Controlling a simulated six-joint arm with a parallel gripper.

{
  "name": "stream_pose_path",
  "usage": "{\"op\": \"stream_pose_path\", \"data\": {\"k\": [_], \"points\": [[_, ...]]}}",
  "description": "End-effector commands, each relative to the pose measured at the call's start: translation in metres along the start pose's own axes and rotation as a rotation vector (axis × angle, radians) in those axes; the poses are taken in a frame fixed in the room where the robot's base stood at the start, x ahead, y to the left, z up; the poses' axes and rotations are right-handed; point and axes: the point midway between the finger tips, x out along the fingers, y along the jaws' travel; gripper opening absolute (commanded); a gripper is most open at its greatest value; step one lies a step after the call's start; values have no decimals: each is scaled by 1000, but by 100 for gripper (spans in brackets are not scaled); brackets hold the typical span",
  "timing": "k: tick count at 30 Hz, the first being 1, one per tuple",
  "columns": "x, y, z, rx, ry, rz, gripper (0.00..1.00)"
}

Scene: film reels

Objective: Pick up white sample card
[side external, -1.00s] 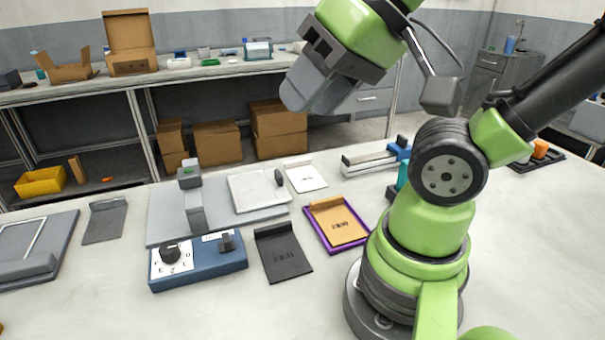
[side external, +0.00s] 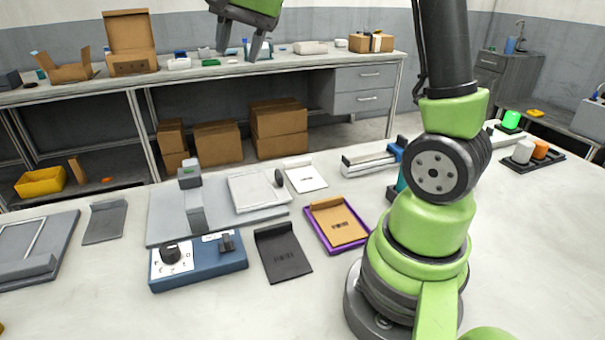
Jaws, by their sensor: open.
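The white sample card (side external: 305,177) lies flat on the light table, behind the purple tray and to the right of the grey plate. It has a raised white edge at its back and a small dark print. My gripper (side external: 240,52) is at the top of the side external view, high above the table and left of the card. Its two dark fingers point down and stand apart with nothing between them. The upper part of the gripper is cut off by the frame's top edge.
A tan card sits in a purple tray (side external: 318,240). A black card (side external: 282,252), a grey card (side external: 105,221) and a blue control box (side external: 198,262) lie to the left. A blue-and-grey device (side external: 372,160) stands right of the white card. Bare table lies at the front.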

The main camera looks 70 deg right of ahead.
Motion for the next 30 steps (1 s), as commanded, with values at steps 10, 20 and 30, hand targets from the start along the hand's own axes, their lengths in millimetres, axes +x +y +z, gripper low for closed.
{"op": "stream_pose_path", "data": {"k": [10,20,30], "points": [[116,37,-130,601,13,210,43],[208,125,-180,1063,53,348,43],[249,152,-178,1141,61,371,43]]}}
